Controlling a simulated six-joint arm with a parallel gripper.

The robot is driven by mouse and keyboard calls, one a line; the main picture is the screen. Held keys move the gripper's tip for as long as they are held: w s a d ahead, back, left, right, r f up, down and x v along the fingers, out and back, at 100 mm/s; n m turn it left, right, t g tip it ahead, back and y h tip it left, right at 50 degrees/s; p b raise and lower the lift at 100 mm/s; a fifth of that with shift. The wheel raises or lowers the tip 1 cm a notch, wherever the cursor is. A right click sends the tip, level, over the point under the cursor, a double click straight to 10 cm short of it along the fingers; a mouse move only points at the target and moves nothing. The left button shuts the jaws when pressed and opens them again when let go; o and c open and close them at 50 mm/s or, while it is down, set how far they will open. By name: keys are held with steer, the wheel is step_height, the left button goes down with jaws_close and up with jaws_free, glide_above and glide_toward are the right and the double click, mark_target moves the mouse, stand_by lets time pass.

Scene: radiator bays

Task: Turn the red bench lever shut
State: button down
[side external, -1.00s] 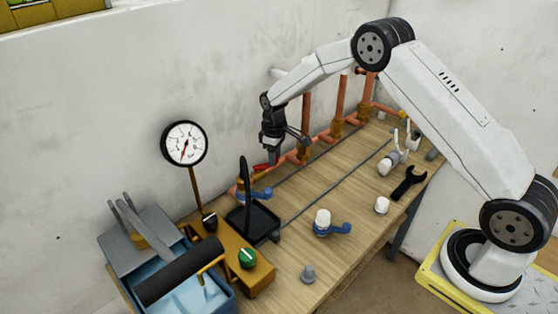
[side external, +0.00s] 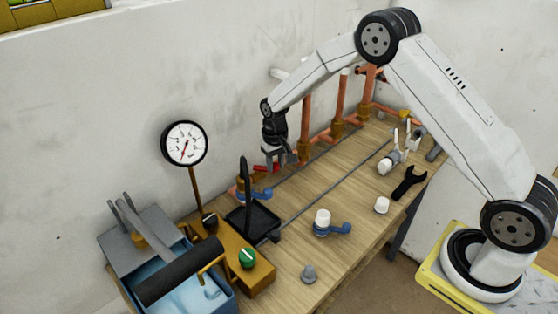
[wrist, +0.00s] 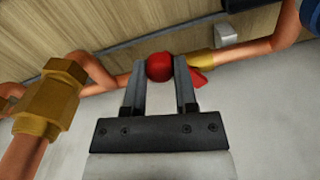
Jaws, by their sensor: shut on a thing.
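The red bench lever (side external: 262,167) is on the copper pipe run along the wall side of the bench. In the wrist view its round red knob (wrist: 160,67) sits between my fingertips, and a flat red part (wrist: 199,78) shows just right of them, beside a brass fitting (wrist: 199,62). My gripper (side external: 275,161) points down at the lever and is shut on it, one finger on each side of the knob. The fingers and hand hide part of the lever in both views.
A blue lever (side external: 262,194) and a black tray (side external: 262,222) lie left of my gripper. A gauge (side external: 184,144) stands behind. Copper risers (side external: 341,98) stand close on the right. A blue-handled valve (side external: 332,228) and black wrench (side external: 409,182) lie on the bench front.

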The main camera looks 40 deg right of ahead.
steer(key=shift+s+a+m, duration=0.15)
steer(key=shift+a+m, duration=0.35)
steer(key=shift+m, duration=0.65)
steer(key=shift+s+a+m, duration=0.2)
steer(key=shift+a+m, duration=0.35)
steer(key=shift+m, duration=0.55)
steer(key=shift+s+a+m, duration=0.15)
steer(key=shift+a+m, duration=0.35)
steer(key=shift+m, duration=0.65)
steer(key=shift+c, duration=2)
jaws_free()
step_height(320, 180, up, 8)
